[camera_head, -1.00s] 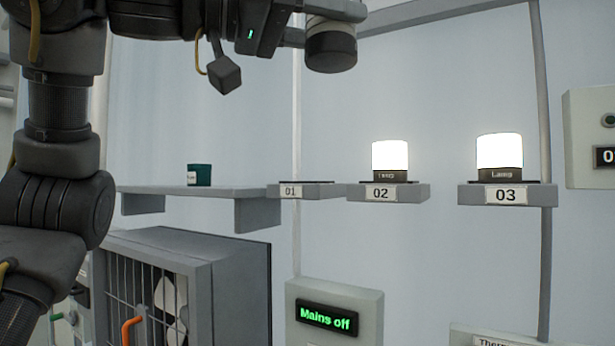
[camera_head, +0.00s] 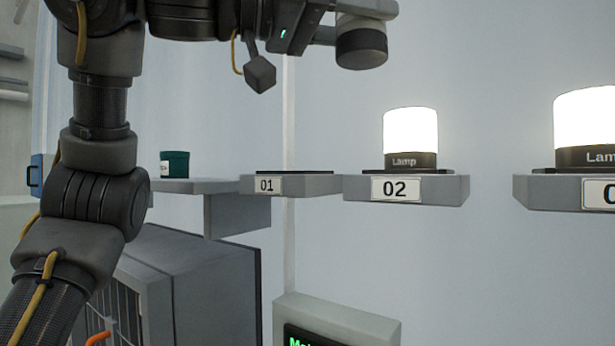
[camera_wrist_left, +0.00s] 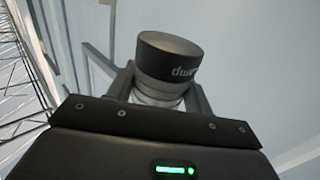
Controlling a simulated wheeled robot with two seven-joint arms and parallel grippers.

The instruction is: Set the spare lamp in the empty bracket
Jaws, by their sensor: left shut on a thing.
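My left gripper (camera_head: 345,22) is at the top of the head view, shut on the spare lamp (camera_head: 362,50). The empty bracket 01 (camera_head: 290,184) is a grey ledge with a dark flat plate on top. The held lamp appears above and right of it, clear of all brackets. My right gripper is not in view.
Bracket 02 (camera_head: 440,190) holds a lit lamp (camera_head: 410,135). Another lit lamp (camera_head: 588,115) stands on the bracket at the right edge. A green pot (camera_head: 175,164) sits on the shelf (camera_head: 200,187) left of bracket 01. A grey fan housing (camera_head: 215,280) and display box (camera_head: 350,315) are below.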

